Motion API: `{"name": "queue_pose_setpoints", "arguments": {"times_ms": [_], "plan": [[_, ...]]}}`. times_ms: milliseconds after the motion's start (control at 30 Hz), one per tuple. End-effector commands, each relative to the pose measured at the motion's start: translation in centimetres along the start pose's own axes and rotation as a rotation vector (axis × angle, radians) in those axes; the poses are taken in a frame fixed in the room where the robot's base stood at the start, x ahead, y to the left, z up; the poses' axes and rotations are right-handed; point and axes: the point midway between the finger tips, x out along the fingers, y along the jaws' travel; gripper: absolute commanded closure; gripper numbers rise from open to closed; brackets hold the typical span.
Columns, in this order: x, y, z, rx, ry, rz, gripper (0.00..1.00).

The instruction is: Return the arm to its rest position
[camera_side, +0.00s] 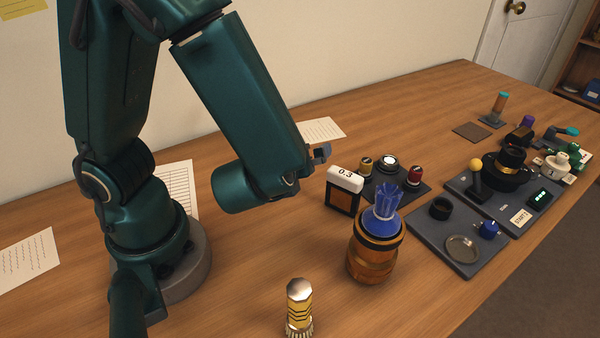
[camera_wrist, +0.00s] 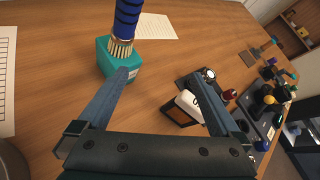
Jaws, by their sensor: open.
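My green arm is folded over the left part of the wooden table (camera_side: 240,270). My gripper (camera_side: 320,153) is mostly hidden behind the forearm and wrist in the side view, above the table. In the wrist view my gripper (camera_wrist: 163,74) has its two blue-grey fingers wide apart, with bare table between them and nothing held. A teal block (camera_wrist: 118,62) with a blue-handled brush (camera_wrist: 125,25) standing in it, bristles down, is beyond the left fingertip. The side view does not show that block.
An amber jar (camera_side: 372,262) with a blue piece on top and a yellow striped cylinder (camera_side: 299,306) stand in front. Dark trays (camera_side: 425,235) hold several parts at right. Papers lie flat on the table.

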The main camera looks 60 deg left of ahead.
Motion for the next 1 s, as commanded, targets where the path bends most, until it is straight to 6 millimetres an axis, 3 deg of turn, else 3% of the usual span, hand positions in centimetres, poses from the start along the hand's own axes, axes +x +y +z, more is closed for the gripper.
{"name": "queue_pose_setpoints", "arguments": {"times_ms": [67,200,333,467,700,800,1000], "plan": [[-0.3,2.6,1.4,-0.223,0.031,0.142,0.00],[-1.9,6.3,2.0,-0.609,0.097,0.367,0.00],[-4.1,7.9,1.6,-0.978,0.170,0.535,0.00],[-6.4,7.6,1.0,-1.353,0.257,0.660,0.00],[-9.6,4.4,1.6,-1.911,0.426,0.751,0.00],[-10.2,3.4,2.1,-2.033,0.475,0.755,0.00],[-10.3,3.4,2.1,-2.041,0.478,0.754,0.00]]}}
